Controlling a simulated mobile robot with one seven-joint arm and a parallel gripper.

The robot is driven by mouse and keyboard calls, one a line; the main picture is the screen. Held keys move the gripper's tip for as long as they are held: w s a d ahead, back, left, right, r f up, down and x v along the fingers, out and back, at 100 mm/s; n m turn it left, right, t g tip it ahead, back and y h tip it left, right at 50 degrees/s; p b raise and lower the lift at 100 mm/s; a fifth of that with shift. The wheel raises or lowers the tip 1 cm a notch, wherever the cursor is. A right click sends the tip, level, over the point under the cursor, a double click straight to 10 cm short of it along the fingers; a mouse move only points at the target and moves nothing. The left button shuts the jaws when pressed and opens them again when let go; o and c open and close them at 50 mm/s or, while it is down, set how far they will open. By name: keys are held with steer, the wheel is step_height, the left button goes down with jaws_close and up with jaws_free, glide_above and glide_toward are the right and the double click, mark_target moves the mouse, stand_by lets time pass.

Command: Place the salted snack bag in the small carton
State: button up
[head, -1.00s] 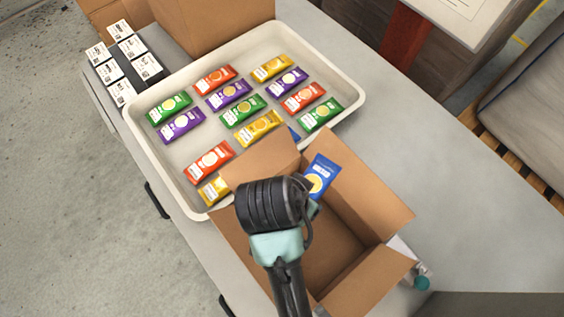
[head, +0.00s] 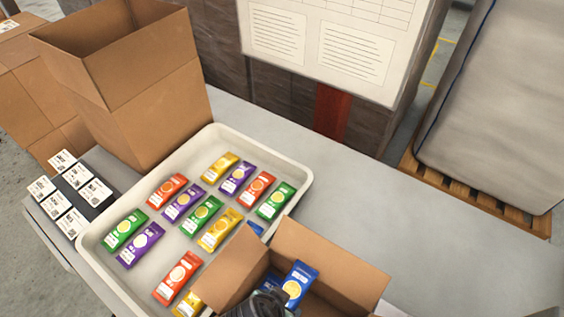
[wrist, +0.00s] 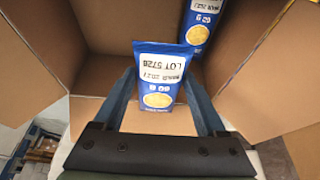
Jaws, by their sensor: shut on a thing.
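A blue snack bag with a yellow round picture (wrist: 158,80) is between the fingers of my gripper (wrist: 160,105), which is shut on it. In the wrist view the bag hangs over the open small carton (wrist: 270,95). A second blue bag (wrist: 200,22) shows deeper in the carton. In the head view the small carton (head: 335,258) is at the bottom centre with its flaps open. A blue bag (head: 299,281) shows at its opening, beside the dark top of my wrist. My fingers are hidden in the head view.
A cream tray (head: 300,182) holds several orange, purple, green and yellow bags, and part of a blue one (head: 255,228). A tall open box (head: 150,100) stands behind it. The table (head: 430,235) is clear at right.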

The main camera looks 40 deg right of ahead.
steer(key=shift+f, duration=0.15)
steer(key=o, duration=1.3)
steer(key=b+v, duration=0.1)
steer(key=v, duration=1.1)
steer(key=shift+r, duration=0.2)
steer(key=w+a+r+n+t+y, duration=0.1)
steer(key=w+a+r+n+t, duration=0.15)
steer(key=w+r+t, duration=0.6)
steer(key=w+a+r+n+t, duration=0.2)
steer(key=w+r+n+t, duration=0.2)
steer(key=w+r, duration=1)
step_height(320, 180, up, 18)
steer(key=s+a+n+t+y, duration=0.1)
steer(key=s+a+n+t, duration=0.15)
steer(key=t, duration=0.35)
steer(key=s+r+n+t+y, duration=0.1)
steer(key=s+r+n+t, duration=0.1)
steer(key=r, duration=0.6)
steer(key=s+r+n+t, duration=0.3)
steer(key=s+r+t, duration=0.2)
steer(key=r, duration=0.4)
steer(key=shift+s+a+r+y, duration=0.25)
steer(key=shift+s+a+y, duration=0.15)
steer(key=shift+s, duration=0.35)
